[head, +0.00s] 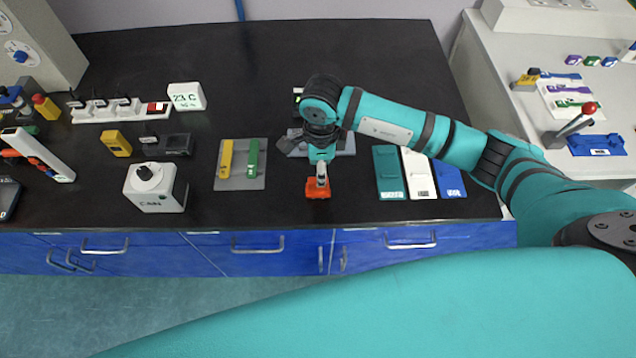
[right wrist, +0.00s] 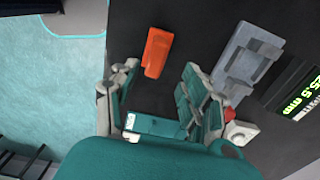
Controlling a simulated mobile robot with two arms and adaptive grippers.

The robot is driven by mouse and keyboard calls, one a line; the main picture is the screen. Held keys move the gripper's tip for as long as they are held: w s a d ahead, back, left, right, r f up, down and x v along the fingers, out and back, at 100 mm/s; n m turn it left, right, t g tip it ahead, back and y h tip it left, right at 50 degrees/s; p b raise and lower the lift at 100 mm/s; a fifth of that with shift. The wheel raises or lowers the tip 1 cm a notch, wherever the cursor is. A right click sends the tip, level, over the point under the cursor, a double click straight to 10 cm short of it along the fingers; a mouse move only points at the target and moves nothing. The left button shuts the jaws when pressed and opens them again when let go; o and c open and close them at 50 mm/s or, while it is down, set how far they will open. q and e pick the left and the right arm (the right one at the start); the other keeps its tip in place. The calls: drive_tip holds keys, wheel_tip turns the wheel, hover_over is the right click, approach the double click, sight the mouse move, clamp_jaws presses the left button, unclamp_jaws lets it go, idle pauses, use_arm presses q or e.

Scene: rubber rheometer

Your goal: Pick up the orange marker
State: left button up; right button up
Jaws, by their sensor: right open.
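The orange marker, a short blocky orange piece (head: 318,188), lies on the black bench near its front edge in the head view. It also shows whole in the right wrist view (right wrist: 158,52), just beyond the fingertips. My right gripper (head: 321,168) points down over the marker's far side, its fingers partly hidden by the wrist. In the right wrist view my right gripper (right wrist: 158,78) is open, fingers spread, with nothing clearly held between them. Whether a finger touches the marker cannot be told. My left gripper is not in view.
A grey fixture (head: 343,143) sits just behind the gripper. A grey mat (head: 240,183) with yellow and green pieces lies left. Teal (head: 389,172), white (head: 418,174) and blue (head: 449,180) plates lie right. A white C-marked device (head: 155,188) stands farther left. The rear bench is mostly clear.

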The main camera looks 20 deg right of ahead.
drive_tip(key=f, duration=0.1)
drive_tip(key=f+p, duration=0.1)
drive_tip(key=f, duration=0.1)
drive_tip(key=shift+s+a+f+p, duration=0.25)
drive_tip(key=shift+a+f+p, duration=0.1)
drive_tip(key=shift+a, duration=0.05)
drive_tip(key=shift+f, duration=0.55)
clamp_jaws()
